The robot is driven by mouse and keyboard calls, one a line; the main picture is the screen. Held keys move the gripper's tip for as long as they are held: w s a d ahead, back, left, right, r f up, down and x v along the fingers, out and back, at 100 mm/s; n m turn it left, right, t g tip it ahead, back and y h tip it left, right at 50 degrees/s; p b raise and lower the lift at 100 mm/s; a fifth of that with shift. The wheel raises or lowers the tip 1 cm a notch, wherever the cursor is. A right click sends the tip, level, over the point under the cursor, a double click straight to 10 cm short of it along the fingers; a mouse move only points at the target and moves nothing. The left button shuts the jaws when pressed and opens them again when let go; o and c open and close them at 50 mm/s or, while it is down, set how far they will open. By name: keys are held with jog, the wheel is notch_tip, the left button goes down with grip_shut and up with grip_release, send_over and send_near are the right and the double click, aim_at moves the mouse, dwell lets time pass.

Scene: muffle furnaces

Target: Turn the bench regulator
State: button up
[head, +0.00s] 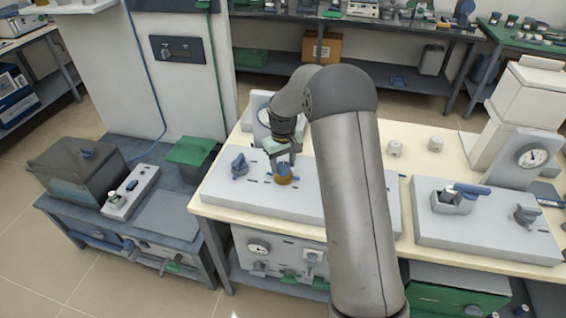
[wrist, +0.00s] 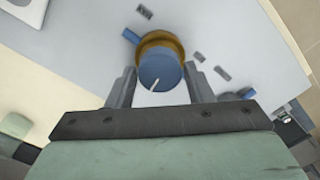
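A round knob (wrist: 160,70) with a blue cap, a white pointer line and a brass-coloured collar (wrist: 168,40) stands on a pale grey panel; I take it to be the bench regulator. In the head view its brass part (head: 284,179) shows on the panel (head: 325,200) just under my gripper (head: 283,160). In the wrist view my gripper's two fingers (wrist: 160,88) stand on either side of the knob's near part, with a narrow gap on each side. The gripper is open. The white line points down and slightly left in the wrist view.
Another blue-grey knob (head: 239,165) sits left on the same panel. A second panel (head: 480,225) with blue-handled fittings lies to the right. Two small white pieces (head: 394,148) stand on the cream bench behind my arm. A dial gauge (head: 533,158) stands at far right.

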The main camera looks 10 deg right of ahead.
aim_at(283, 166)
jog(key=c, duration=0.5)
jog(key=shift+f+m+b, duration=0.15)
jog(key=shift+m+b, duration=0.35)
jog(key=shift+m, duration=0.9)
jog(key=o, duration=1)
jog(key=shift+r, duration=0.2)
notch_tip(283, 166, up, 17)
jog(key=shift+r+b, duration=0.2)
jog(key=shift+b, duration=0.6)
